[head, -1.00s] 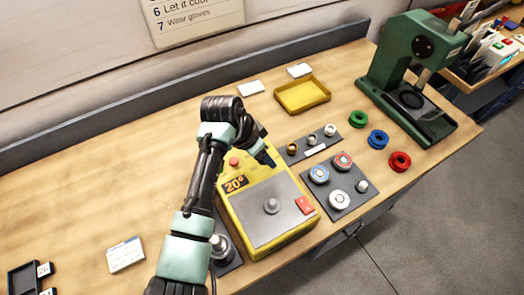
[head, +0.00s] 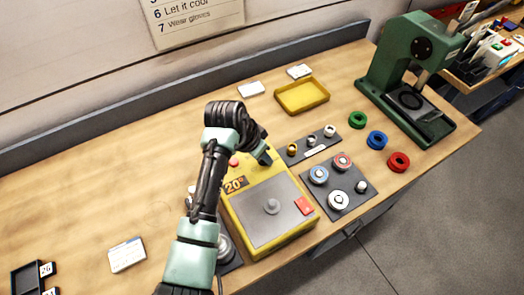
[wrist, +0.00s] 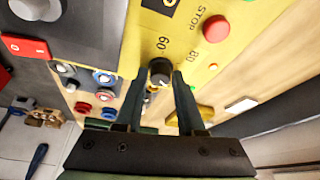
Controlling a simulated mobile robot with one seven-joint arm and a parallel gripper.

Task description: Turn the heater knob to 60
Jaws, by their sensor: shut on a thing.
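The yellow heater box (head: 297,229) stands on the bench, with a grey top plate and a display reading 20° (head: 235,184). In the wrist view the dark heater knob (wrist: 160,71) sits on the yellow panel, with the printed marks 60 (wrist: 161,43) and 80 (wrist: 195,53) near it. My gripper (wrist: 159,82) is shut on the knob, one finger on each side. In the head view my gripper (head: 264,156) is over the far right part of the box and hides the knob. I cannot tell where the knob points.
A red switch (head: 304,205) is on the box. A yellow tray (head: 302,96) and a green press (head: 412,75) stand farther back.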

